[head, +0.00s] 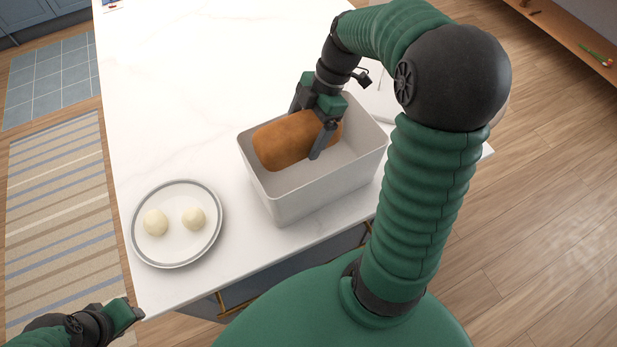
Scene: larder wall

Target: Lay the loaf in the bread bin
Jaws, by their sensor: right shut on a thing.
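The brown loaf (284,142) is inside the opening of the light grey bread bin (312,199), near its back left side. My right gripper (308,132) reaches down into the bin and is shut on the loaf, with one finger on its near right side. The other finger is partly hidden behind the loaf. I cannot tell whether the loaf touches the bin's floor. My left gripper (131,316) is at the lower left, off the counter's corner and away from the bin. Its fingers are too unclear to tell open from shut.
A round white plate (177,246) with a grey rim holds two pale balls (156,223), left of the bin on the white counter (200,80). A pale object (377,97) lies behind the bin, partly hidden by my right arm.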

